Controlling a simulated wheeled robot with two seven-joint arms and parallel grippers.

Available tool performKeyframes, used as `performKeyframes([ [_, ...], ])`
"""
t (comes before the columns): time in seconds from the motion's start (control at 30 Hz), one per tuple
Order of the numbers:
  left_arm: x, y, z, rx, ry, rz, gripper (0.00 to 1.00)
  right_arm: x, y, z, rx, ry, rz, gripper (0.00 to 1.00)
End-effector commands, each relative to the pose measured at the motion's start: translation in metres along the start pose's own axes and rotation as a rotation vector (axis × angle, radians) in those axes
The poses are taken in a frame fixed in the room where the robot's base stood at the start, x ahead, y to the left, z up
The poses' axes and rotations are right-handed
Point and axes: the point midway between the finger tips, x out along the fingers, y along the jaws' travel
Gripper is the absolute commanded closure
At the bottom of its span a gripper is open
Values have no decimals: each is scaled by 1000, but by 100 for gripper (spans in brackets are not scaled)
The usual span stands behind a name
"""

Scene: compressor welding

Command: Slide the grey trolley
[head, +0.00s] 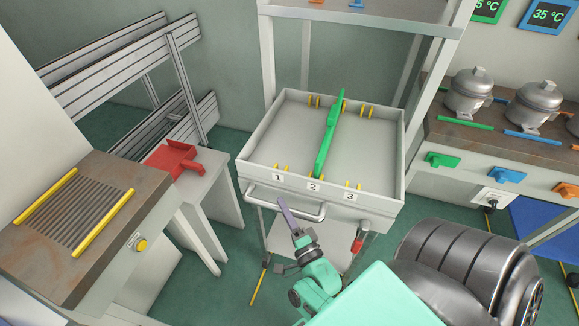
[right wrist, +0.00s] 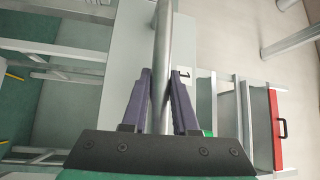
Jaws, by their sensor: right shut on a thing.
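The grey trolley (head: 382,205) stands in the middle of the head view. Its top is a shallow tray with yellow pegs and the labels 1, 2 and 3 on its front wall. A tubular handle (head: 262,204) runs along the front left of the tray. My right gripper (head: 285,208) is at this handle, and its dark purple fingers show from above. In the right wrist view the two fingers (right wrist: 160,80) are shut around the handle bar (right wrist: 161,35), close to label 1. My left gripper is not in view.
A green upright plate (head: 328,135) stands in the trolley's tray. A workbench with a slatted top (head: 150,210) and a red tray (head: 172,158) are on the left. A metal drum (head: 450,262) is close on the right. Compressors (head: 468,92) stand on a shelf at the right.

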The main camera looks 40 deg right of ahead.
Motion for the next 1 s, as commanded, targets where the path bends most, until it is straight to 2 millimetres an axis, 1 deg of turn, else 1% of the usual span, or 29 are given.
performKeyframes([
  [0.03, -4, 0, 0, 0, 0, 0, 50, -6, -1, 6, 2, -2, 9, 100],
  [0.1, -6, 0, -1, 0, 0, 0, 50, -13, -2, 12, 2, -2, 8, 100],
  [0.3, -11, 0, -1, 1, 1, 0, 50, -26, -6, 26, 0, -3, 6, 100],
  [0.5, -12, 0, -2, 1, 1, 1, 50, -32, -7, 31, -2, -1, 4, 100],
  [0.87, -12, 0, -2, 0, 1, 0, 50, -32, -7, 32, -2, -1, 3, 100],
  [0.9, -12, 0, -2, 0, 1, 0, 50, -32, -7, 32, -2, -1, 3, 69],
  [0.97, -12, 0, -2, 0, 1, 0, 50, -32, -7, 32, -2, -1, 3, 46],
  [1.0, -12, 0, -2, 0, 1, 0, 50, -32, -7, 32, -2, 0, 2, 43],
])
